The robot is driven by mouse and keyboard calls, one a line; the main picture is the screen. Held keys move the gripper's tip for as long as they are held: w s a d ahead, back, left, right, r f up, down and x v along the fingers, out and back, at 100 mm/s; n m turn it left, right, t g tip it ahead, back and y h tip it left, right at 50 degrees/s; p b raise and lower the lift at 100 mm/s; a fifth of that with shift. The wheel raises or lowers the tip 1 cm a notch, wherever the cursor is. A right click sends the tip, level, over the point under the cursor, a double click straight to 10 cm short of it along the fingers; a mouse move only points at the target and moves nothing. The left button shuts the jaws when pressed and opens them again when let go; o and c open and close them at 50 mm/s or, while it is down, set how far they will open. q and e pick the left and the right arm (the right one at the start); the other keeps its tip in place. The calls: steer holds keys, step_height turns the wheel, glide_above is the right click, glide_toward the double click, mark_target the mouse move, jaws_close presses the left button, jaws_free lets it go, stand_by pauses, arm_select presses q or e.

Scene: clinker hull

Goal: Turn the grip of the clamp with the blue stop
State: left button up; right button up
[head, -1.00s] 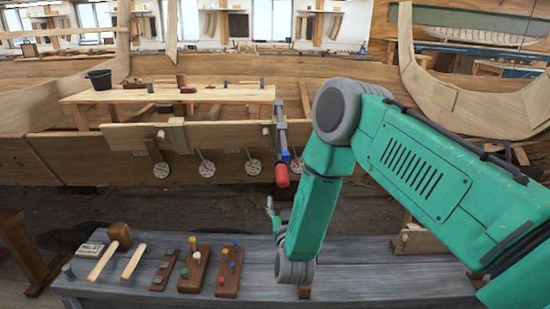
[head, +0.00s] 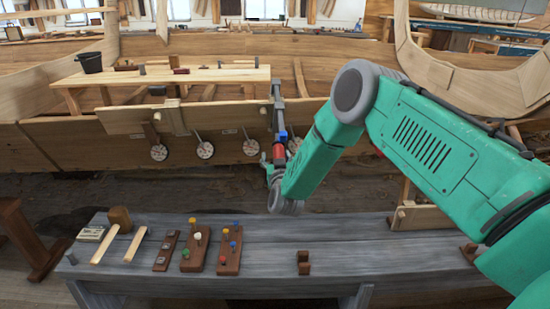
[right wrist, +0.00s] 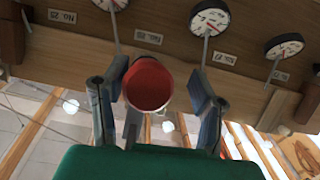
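The clamp (head: 278,95) with the blue stop (head: 282,136) hangs at the right end of the plank on the hull. Its red grip (head: 279,153) points down toward my right gripper (head: 278,160). In the right wrist view the round end of the red grip (right wrist: 148,84) faces the camera. It lies between the two spread fingers of my right gripper (right wrist: 160,85), nearer the left finger, with a visible gap on the right. Whether the left finger touches it, I cannot tell. My left gripper is not in view.
Round dials (head: 205,150) with pointers hang along the hull plank; they also show in the right wrist view (right wrist: 210,18).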

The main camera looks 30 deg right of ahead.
steer(key=d, duration=0.2)
steer(key=d+f, duration=0.1)
steer(key=shift+w+d, duration=0.2)
steer(key=shift+w, duration=0.1)
steer(key=shift+a+r, duration=0.2)
steer(key=shift+a, duration=0.4)
steer(key=c, duration=0.9)
steer(key=shift+w+a, duration=0.15)
steer(key=shift+a, duration=0.3)
jaws_close()
steer(key=shift+d, duration=0.45)
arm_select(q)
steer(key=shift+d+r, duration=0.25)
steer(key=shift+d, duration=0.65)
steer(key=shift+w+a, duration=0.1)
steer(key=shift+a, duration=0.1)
arm_select(e)
steer(key=shift+a, duration=0.25)
steer(key=shift+h, duration=0.3)
